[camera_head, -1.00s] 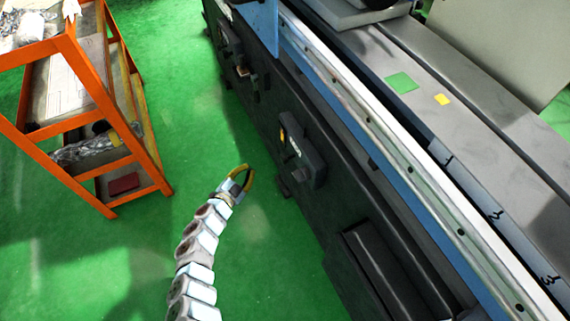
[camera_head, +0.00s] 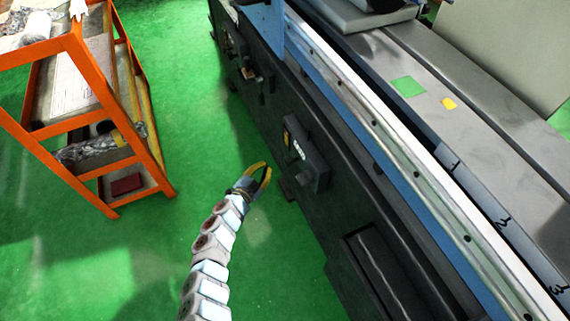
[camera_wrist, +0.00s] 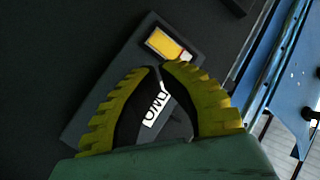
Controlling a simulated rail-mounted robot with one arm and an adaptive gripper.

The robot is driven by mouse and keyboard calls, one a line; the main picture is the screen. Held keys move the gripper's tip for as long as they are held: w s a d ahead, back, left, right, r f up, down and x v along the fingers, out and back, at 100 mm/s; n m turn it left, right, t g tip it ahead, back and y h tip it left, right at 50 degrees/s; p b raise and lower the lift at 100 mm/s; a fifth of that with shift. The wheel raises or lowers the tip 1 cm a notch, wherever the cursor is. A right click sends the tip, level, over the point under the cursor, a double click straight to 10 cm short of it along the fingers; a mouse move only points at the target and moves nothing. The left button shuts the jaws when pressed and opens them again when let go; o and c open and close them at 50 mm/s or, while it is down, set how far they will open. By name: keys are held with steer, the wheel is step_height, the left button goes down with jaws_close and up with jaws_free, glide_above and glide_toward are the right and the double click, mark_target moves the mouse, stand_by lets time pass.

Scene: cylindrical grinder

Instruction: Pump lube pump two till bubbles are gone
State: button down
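The lube pump is a dark grey box (camera_head: 306,163) on the front of the grinder's black base. It has a yellow-orange window and a white label. In the wrist view, the pump box (camera_wrist: 185,70) is tilted, with its yellow window (camera_wrist: 166,44) just beyond my fingertips. Its label, upside down and partly hidden by my fingers, appears to read TWO. My gripper (camera_head: 267,167) is left of the pump in the head view, apart from it. Its yellow fingers (camera_wrist: 160,66) curve together, tips almost meeting, with nothing held. Bubbles cannot be made out.
An orange shelf rack (camera_head: 150,165) with wrapped items stands on the green floor (camera_head: 70,260) at left. Another control fixture (camera_head: 240,68) sits farther along the machine. The blue and white bed edge (camera_head: 395,160) runs above the pump. The floor between rack and machine is clear.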

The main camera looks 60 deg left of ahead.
steer(key=shift+w+d+r, duration=0.1)
steer(key=shift+w+d, duration=0.1)
steer(key=shift+w, duration=1.7)
steer(key=shift+w, duration=0.1)
steer(key=shift+w, duration=0.3)
steer(key=shift+w+d, duration=0.2)
steer(key=shift+w, duration=0.95)
stand_by(1.6)
stand_by(0.4)
steer(key=shift+s+a+p, duration=0.2)
steer(key=shift+s+p, duration=0.1)
steer(key=shift+s, duration=1.2)
steer(key=shift+s+a+p, duration=0.15)
steer(key=shift+s+p, duration=0.2)
steer(key=shift+s, duration=0.9)
steer(key=shift+s+a+p, duration=0.1)
steer(key=shift+s+p, duration=0.2)
steer(key=shift+s, duration=0.9)
